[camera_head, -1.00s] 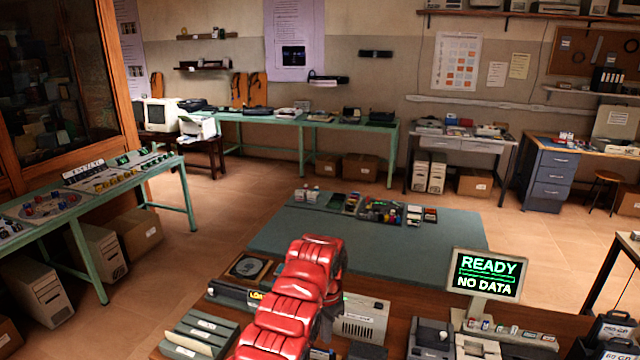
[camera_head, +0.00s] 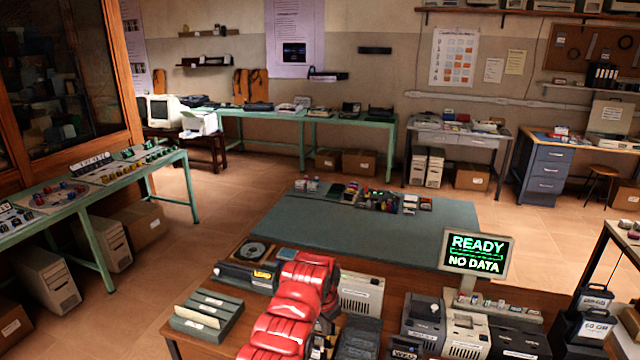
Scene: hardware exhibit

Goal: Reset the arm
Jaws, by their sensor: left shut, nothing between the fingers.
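My left arm (camera_head: 295,305), padded in red, comes up from the bottom edge over the wooden table, bent at its top. My left gripper (camera_head: 324,328) is a dark shape beside and below the red padding, partly hidden by it. It is shut and empty. My right gripper is not in view.
Around the arm on the near table are grey card boxes (camera_head: 207,312), a black device (camera_head: 247,276), a beige drive (camera_head: 361,292) and a small monitor (camera_head: 476,253) reading READY, NO DATA. Behind lies a green mat (camera_head: 345,236) with small parts. Floor shows to the left.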

